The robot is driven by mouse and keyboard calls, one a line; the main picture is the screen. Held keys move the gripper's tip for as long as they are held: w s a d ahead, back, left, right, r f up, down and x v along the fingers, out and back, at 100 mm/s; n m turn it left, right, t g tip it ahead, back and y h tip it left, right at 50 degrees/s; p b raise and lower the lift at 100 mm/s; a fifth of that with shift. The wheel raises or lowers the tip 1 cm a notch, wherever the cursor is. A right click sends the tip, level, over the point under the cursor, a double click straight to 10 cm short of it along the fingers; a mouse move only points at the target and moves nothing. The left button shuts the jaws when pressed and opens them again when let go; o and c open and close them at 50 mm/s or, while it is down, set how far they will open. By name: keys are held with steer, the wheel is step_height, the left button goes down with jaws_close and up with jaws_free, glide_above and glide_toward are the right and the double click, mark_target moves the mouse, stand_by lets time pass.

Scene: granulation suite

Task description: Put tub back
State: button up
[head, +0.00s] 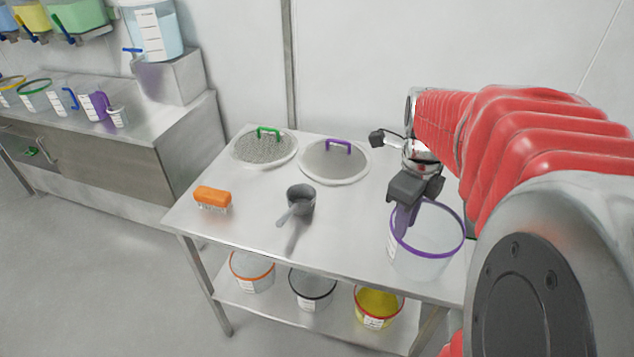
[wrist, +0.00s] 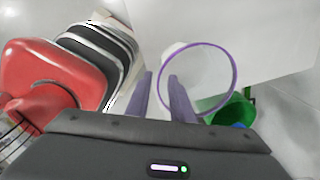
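A clear tub with a purple rim and a white label (head: 432,262) is at the right end of the steel table (head: 250,222). It looks upright, with its base at the tabletop. My gripper (head: 404,222) points down at the tub's left rim. In the wrist view, the two purple fingers (wrist: 160,86) stand apart. The left side of the purple rim (wrist: 236,88) passes between them, with a gap visible. One finger is over the inside of the tub and the other is outside it. The inside of the tub looks empty.
Two round lids, green-handled (head: 262,150) and purple-handled (head: 334,165), lie at the table's back. An orange brush (head: 212,198) and grey scoop (head: 301,199) lie in front. Several tubs, one yellow (head: 378,303), stand on the lower shelf. A side counter (head: 150,135) holds more containers.

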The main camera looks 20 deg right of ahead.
steer(key=s+a+r+n+t, duration=0.1)
steer(key=a+r+n+t, duration=0.1)
steer(key=a+n, duration=0.8)
steer(key=s+a+r+n+t, duration=0.2)
steer(key=a+n, duration=0.8)
steer(key=n, duration=1)
steer(key=shift+s+a+r+n+t+y, duration=0.15)
steer(key=shift+s+r+n+t+y, duration=0.2)
steer(key=shift+t, duration=0.25)
steer(key=shift+w+f, duration=0.1)
